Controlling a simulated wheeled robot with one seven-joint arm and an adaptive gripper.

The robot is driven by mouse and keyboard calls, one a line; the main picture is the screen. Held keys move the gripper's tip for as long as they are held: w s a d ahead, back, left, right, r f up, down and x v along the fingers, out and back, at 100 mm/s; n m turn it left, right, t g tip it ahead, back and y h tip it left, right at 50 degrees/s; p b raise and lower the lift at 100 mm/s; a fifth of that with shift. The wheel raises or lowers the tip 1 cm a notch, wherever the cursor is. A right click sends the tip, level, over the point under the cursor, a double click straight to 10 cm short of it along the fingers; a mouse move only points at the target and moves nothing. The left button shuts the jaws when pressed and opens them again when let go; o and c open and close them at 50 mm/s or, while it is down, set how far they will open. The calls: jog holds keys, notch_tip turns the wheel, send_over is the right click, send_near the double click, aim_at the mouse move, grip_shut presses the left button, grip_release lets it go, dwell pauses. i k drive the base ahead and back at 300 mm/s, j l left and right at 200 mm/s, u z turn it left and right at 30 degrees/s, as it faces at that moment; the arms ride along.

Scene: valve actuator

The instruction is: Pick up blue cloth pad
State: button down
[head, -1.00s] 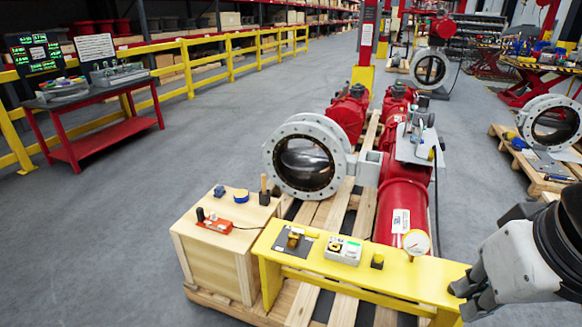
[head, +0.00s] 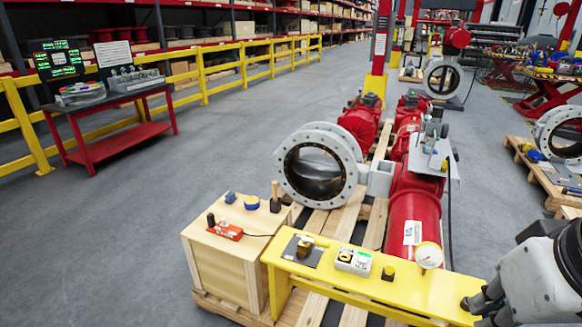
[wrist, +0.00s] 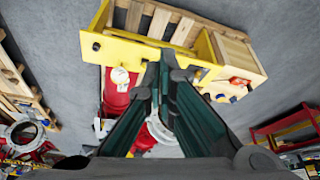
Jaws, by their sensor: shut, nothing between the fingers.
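Two small blue items lie on top of the light wooden crate (head: 221,267). One is a small blue piece (head: 230,197) toward the back left of the top, which looks like the cloth pad. The other is a rounder blue item (head: 252,203) just right of it. Which is cloth is hard to tell at this size. My gripper (head: 478,303) is at the lower right, by the right end of the yellow bench, far from the crate. In the wrist view my gripper (wrist: 160,68) has its fingers together, with nothing held.
A red device (head: 226,231) and a dark-handled tool (head: 275,197) share the crate top. The yellow bench (head: 340,285), carrying a gauge (head: 429,255) and switches, stands between my gripper and the crate. A flanged valve (head: 318,168) and red actuator (head: 414,215) rise behind.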

aim_at(230, 198)
jog(key=i+j, duration=0.45)
jog(key=j, duration=0.25)
jog(key=i+j+z, duration=0.1)
jog(key=i+j, duration=0.35)
jog(key=j, duration=0.3)
jog(key=i+j, duration=0.2)
jog(key=j, duration=0.15)
jog(key=i+j, duration=0.25)
jog(key=j, duration=0.15)
jog(key=i+j+z, duration=0.1)
jog(key=j, duration=0.25)
jog(key=i+j, duration=0.3)
jog(key=j+z, duration=0.05)
jog(key=j, duration=0.05)
